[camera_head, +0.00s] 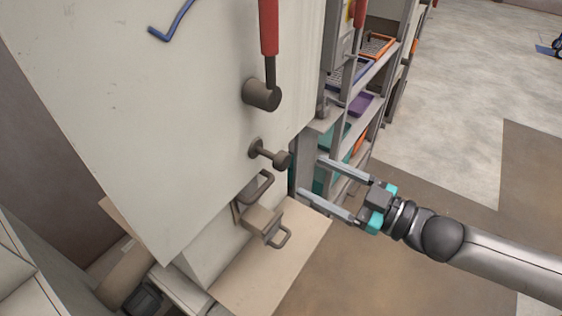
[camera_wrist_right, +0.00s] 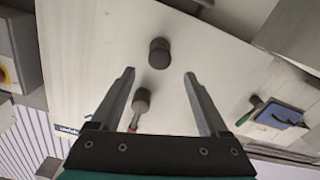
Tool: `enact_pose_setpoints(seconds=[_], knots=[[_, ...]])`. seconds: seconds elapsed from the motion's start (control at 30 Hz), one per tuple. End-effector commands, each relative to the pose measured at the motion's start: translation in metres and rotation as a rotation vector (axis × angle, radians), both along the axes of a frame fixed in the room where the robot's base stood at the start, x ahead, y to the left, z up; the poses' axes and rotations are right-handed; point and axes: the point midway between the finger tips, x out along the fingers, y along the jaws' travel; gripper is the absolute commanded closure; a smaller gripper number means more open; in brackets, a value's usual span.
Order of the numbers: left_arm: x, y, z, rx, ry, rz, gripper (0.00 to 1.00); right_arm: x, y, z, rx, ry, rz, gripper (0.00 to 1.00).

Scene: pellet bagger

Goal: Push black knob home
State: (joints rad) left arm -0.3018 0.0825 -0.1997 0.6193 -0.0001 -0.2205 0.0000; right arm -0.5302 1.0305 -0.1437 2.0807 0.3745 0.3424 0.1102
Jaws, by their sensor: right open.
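The black knob (camera_head: 282,160) stands out from the pale machine panel on a thin stem with a round collar at its base. A gap shows between the knob and the panel. In the right wrist view a dark round knob (camera_wrist_right: 162,55) appears end-on, ahead of the fingertips and roughly between them. My right gripper (camera_head: 309,175) is open and empty, just right of the knob, with its fingers pointing at the panel. It also shows in the right wrist view (camera_wrist_right: 159,73). It appears apart from the knob. My left gripper is not in view.
A red-handled lever (camera_head: 268,28) sits above the knob. A curved handle (camera_head: 262,187) and a block with a handle (camera_head: 264,222) lie below it, over a tan board (camera_head: 285,262). Shelves (camera_head: 360,95) with trays stand behind to the right. Open floor lies to the right.

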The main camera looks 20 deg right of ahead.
Motion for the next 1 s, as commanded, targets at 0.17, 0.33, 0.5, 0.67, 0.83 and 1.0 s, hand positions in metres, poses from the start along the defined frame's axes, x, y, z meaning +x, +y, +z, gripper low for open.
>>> enact_pose_setpoints(seconds=[0.17,0.33,0.5,0.67,0.83,1.0], knots=[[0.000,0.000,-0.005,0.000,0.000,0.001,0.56,0.015,0.012,0.001,0.002,-0.005,0.000,0.22],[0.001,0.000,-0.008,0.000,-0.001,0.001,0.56,0.028,0.022,0.001,0.002,-0.004,0.000,0.22],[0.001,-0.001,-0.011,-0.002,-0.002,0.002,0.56,0.042,0.032,0.001,0.003,-0.003,0.000,0.22],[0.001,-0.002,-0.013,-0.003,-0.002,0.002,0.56,0.054,0.042,0.001,0.001,-0.002,0.000,0.22],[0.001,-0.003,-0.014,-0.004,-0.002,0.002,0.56,0.064,0.050,0.000,0.002,-0.001,0.000,0.22],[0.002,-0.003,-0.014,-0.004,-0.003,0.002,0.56,0.069,0.054,0.000,0.000,0.000,0.000,0.22]])
